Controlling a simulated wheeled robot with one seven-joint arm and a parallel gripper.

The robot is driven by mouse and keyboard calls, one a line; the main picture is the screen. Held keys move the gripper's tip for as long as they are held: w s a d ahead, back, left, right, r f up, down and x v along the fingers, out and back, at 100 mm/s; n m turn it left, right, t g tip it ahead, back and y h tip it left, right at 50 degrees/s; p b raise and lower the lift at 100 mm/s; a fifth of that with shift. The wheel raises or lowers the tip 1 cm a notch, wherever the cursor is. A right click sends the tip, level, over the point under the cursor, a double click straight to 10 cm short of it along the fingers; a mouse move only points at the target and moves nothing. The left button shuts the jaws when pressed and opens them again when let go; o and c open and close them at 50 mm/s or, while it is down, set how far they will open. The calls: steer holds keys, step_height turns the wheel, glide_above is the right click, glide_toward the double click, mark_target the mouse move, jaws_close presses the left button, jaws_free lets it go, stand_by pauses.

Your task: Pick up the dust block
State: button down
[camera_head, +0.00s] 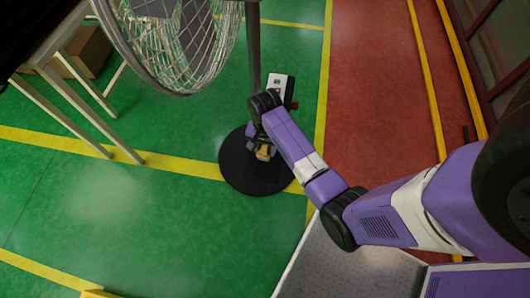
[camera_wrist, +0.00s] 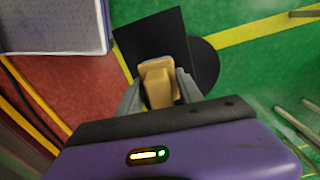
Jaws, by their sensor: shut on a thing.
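A tan block (camera_wrist: 158,80), which I take for the dust block, sits between the two grey fingers of my gripper (camera_wrist: 160,94) in the wrist view. The fingers are shut on its sides, and its far end sticks out past them. In the head view my gripper (camera_head: 262,147) hangs over the black round base of the fan, and the block (camera_head: 263,154) shows as a small yellow-tan patch at its end. I cannot tell how high above the base the block is.
The fan's wire cage (camera_head: 180,45) and its pole (camera_head: 253,50) stand close to my arm. A small white box (camera_head: 280,88) is beside the pole. A table (camera_head: 50,35) stands at the left.

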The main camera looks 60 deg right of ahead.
step_height(320, 180, up, 15)
steer(key=p, duration=0.1)
steer(key=c, duration=1.4)
jaws_free()
steer(key=shift+c, duration=0.2)
steer(key=c, duration=0.5)
